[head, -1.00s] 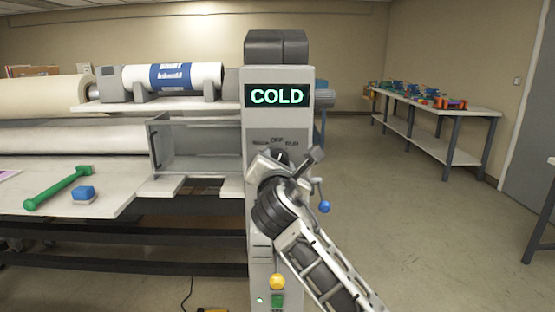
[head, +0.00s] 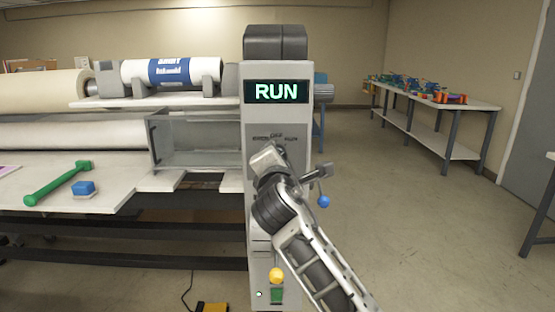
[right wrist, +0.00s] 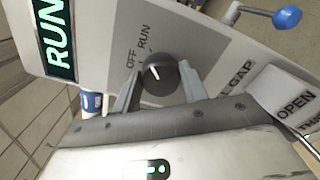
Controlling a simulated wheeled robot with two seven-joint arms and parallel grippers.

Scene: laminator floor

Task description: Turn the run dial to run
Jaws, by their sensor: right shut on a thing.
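The run dial (right wrist: 158,76) is a round black knob with a white pointer line, on a grey plate marked OFF and RUN in the right wrist view. Its pointer aims towards the RUN side. My right gripper (right wrist: 160,84) has a finger on each side of the dial and is shut on it. In the head view my right gripper (head: 270,160) covers the dial at the grey control column (head: 257,210). The display (head: 277,92) on the column reads RUN in green; it also shows in the right wrist view (right wrist: 57,45). My left gripper is not in view.
A lever with a blue ball (head: 323,201) sticks out right of the column. A yellow knob (head: 276,275) is low on the column. The floor at right is open.

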